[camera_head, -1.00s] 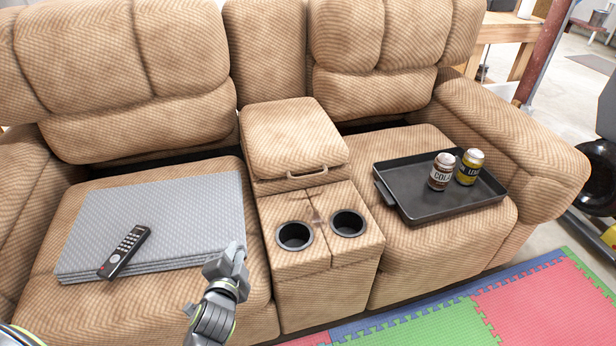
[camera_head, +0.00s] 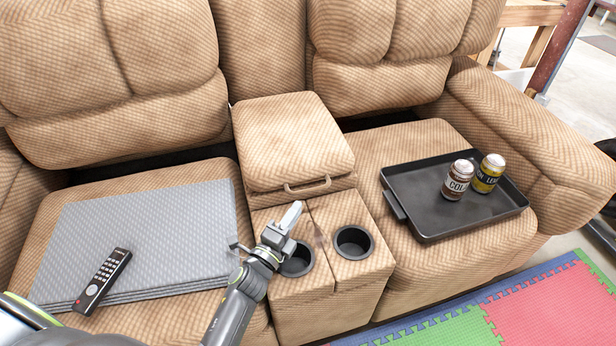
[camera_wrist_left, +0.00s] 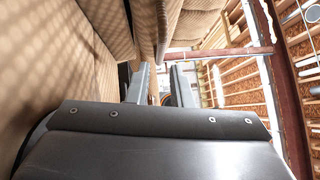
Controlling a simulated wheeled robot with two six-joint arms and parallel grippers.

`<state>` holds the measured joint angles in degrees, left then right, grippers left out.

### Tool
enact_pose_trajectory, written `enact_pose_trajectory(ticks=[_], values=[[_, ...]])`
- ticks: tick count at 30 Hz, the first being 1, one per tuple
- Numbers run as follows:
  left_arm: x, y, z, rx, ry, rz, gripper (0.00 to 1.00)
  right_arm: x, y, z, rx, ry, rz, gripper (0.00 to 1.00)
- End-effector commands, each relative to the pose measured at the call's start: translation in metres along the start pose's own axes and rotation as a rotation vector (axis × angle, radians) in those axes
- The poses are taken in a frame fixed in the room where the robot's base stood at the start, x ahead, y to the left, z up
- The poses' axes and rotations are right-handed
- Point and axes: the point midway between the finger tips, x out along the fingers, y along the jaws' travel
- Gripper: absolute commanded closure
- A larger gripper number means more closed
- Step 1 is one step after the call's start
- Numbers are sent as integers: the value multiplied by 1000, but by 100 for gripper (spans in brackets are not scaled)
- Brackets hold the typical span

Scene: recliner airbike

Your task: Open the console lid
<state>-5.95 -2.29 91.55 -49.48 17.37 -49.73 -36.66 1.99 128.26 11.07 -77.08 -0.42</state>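The console lid (camera_head: 292,140) is a tan padded cover between the two seats, lying shut. A tan handle bar (camera_head: 308,187) runs along its front edge. My left gripper (camera_head: 290,215) is over the front of the console, beside the left cup holder (camera_head: 297,260) and a little below the handle in the picture, apart from it. In the left wrist view its two fingers stand apart with an empty gap between them (camera_wrist_left: 160,85), so it is open. Tan upholstery (camera_wrist_left: 60,60) fills the left of that view; the handle is not clear there. My right gripper is not in view.
The right cup holder (camera_head: 353,242) is empty. A dark tray (camera_head: 430,215) with two cans (camera_head: 458,180) lies on the right seat. A grey folded mat (camera_head: 150,235) with a remote (camera_head: 102,280) lies on the left seat. Foam floor tiles (camera_head: 430,335) are in front.

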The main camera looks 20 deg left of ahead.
Motion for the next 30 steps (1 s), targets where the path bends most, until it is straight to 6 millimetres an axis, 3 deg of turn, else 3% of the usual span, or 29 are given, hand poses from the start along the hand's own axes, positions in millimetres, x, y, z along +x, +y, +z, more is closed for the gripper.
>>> enact_pose_trajectory(ticks=[5,18,30], values=[[9,0,-2,5,6,-4,80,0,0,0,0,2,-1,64],[68,0,-1,5,5,-4,80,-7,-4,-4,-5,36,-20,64],[76,0,-1,4,4,-2,80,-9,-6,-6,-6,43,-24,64]])
